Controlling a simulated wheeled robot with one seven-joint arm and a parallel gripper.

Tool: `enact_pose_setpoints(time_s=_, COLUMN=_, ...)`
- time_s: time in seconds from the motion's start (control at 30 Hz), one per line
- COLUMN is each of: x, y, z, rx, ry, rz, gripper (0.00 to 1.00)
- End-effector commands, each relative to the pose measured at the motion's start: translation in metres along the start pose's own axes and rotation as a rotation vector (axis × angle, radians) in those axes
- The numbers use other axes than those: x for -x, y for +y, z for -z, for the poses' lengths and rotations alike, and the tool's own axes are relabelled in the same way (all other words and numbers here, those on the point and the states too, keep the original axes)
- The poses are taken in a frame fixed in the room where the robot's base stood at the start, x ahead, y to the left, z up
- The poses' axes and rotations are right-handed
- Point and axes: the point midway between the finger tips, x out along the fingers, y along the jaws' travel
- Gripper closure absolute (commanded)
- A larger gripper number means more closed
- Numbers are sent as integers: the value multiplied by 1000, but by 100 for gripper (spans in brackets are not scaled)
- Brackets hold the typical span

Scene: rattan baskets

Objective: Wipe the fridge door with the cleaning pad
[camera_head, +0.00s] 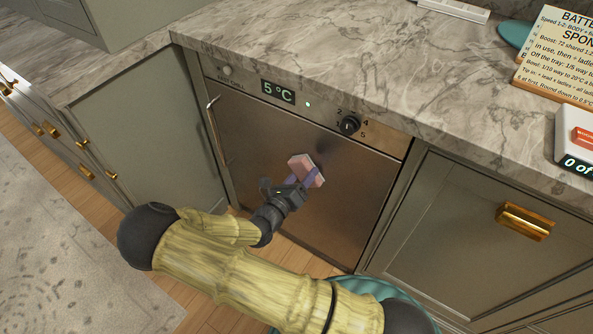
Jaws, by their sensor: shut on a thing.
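The fridge door (345,205) is a dark metal panel under the marble counter, and it is closed. A bar handle (216,130) runs down its left edge. The cleaning pad (300,164) is a small pink block. My gripper (306,181) is shut on the pad and holds it in front of the middle of the door. I cannot tell whether the pad touches the door. A dark smudge (323,160) shows on the door just right of the pad. My gripper and arm hide the lower left part of the door.
Above the door are a "5 °C" display (278,91) and a black knob (349,125). The marble counter (330,60) overhangs them. A cabinet with a brass pull (525,222) stands at the right, and a green cabinet (150,130) at the left. A recipe card (562,60) lies on the counter.

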Motion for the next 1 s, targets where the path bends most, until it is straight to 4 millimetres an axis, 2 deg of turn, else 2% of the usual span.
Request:
enact_pose_setpoints(time_s=0.13, x=-1, y=-10, z=5, rx=3, ry=1, rz=3, gripper=60)
enact_pose_setpoints(time_s=0.57, x=-2, y=-14, z=10, rx=2, ry=2, rz=5, gripper=60)
enact_pose_setpoints(time_s=1.0, x=0, y=-39, z=28, rx=4, ry=2, rz=6, gripper=60)
